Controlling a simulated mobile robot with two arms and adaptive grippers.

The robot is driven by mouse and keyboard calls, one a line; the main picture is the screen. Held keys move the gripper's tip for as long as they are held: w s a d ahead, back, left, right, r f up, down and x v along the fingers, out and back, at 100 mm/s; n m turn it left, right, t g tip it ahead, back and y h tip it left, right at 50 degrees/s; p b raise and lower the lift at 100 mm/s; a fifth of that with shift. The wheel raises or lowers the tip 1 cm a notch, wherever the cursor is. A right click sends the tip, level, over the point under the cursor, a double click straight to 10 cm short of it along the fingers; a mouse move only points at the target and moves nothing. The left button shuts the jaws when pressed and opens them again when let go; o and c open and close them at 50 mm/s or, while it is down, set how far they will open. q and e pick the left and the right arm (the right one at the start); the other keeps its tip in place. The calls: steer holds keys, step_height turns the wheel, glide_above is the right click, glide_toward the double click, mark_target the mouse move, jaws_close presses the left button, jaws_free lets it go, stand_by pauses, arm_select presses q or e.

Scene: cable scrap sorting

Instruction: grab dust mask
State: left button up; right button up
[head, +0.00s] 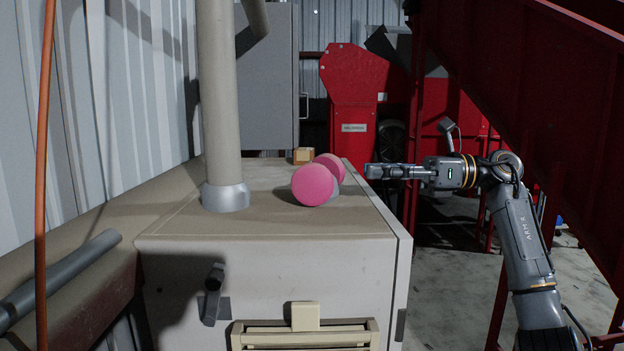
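The dust mask (315,184) appears to be the item with two round pink filters and a small grey part between them. It lies on top of the beige cabinet (265,222), near its right side. My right gripper (369,171) comes in from the right and points left. Its fingertips are close to the right of the mask, with a small gap in the picture. I see the fingers edge-on, so their opening does not show. My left gripper is not in view.
A thick beige pipe (219,110) rises from the cabinet top left of the mask. A small tan block (303,156) lies behind the mask. Red machinery (352,100) stands behind. An orange cable (44,150) hangs at the left. The cabinet top's front is clear.

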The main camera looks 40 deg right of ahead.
mark_target(298, 170)
steer(key=x, duration=0.1)
steer(key=p+x, duration=0.1)
steer(key=x, duration=0.1)
steer(key=shift+a+r+p, duration=0.2)
steer(key=shift+r+p, duration=0.1)
steer(key=shift+p, duration=0.05)
steer(key=p+x, duration=0.1)
steer(key=x, duration=0.3)
steer(key=shift+f+p, duration=0.2)
steer(key=shift+p, duration=0.1)
steer(key=shift+w+a, duration=0.1)
steer(key=shift+w, duration=0.1)
steer(key=shift+w+a+p, duration=0.2)
steer(key=shift+p, duration=0.15)
steer(key=p+x, duration=0.2)
steer(key=x, duration=0.2)
steer(key=shift+w+a+p, duration=0.15)
steer(key=shift+a+p, duration=0.05)
steer(key=shift+p, duration=0.1)
steer(key=shift+w+a+f, duration=0.15)
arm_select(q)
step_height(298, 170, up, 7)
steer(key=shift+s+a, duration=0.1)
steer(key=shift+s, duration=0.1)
arm_select(e)
jaws_close()
